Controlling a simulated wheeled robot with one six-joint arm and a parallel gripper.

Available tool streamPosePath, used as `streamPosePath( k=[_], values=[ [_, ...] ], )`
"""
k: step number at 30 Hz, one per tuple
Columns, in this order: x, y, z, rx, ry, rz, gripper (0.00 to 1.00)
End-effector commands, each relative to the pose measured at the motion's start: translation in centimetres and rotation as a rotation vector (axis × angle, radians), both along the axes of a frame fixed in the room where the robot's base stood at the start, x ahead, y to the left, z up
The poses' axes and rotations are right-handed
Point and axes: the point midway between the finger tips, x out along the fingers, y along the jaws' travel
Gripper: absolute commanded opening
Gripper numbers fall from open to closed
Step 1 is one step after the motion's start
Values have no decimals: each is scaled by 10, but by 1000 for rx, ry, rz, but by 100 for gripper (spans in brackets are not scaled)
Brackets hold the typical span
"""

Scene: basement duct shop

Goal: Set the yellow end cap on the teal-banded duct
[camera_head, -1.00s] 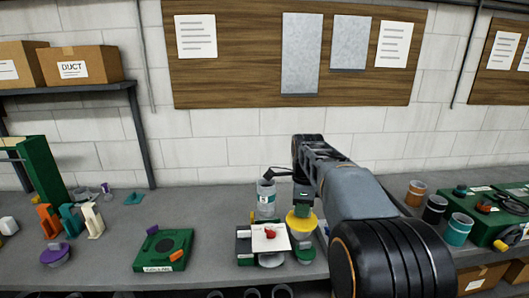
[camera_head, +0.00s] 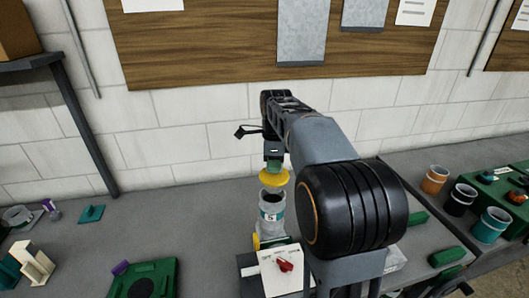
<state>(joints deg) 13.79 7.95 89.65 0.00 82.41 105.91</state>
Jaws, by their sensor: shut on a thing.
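The yellow end cap (camera_head: 274,179) is a shallow round cap. My gripper (camera_head: 274,163) is shut on it from above, by a green part on its top. The teal-banded duct (camera_head: 271,222) is a grey upright tube with a teal band and a letter label, standing on the bench. The cap is held just over the duct's open top, whose dark mouth still shows below it. They look slightly apart, but I cannot tell the exact gap or centring. My arm covers the area to the right of the duct.
A green flat fixture (camera_head: 143,280) is at lower left. Orange (camera_head: 435,180), black (camera_head: 459,200) and teal (camera_head: 491,226) cups stand at right. The bench left of the duct is fairly clear.

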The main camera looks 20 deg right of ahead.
Motion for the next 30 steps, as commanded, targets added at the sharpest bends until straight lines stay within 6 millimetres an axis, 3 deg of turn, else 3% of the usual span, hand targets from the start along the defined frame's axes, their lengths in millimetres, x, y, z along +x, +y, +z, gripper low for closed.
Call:
streamPosePath(
  k=[8, 24, 30],
  values=[
    [0, 1, -10, 0, 0, 2, 0],
    [0, 2, -56, 0, 0, 4, 0],
    [0, 2, -58, 0, 0, 3, 0]
  ],
)
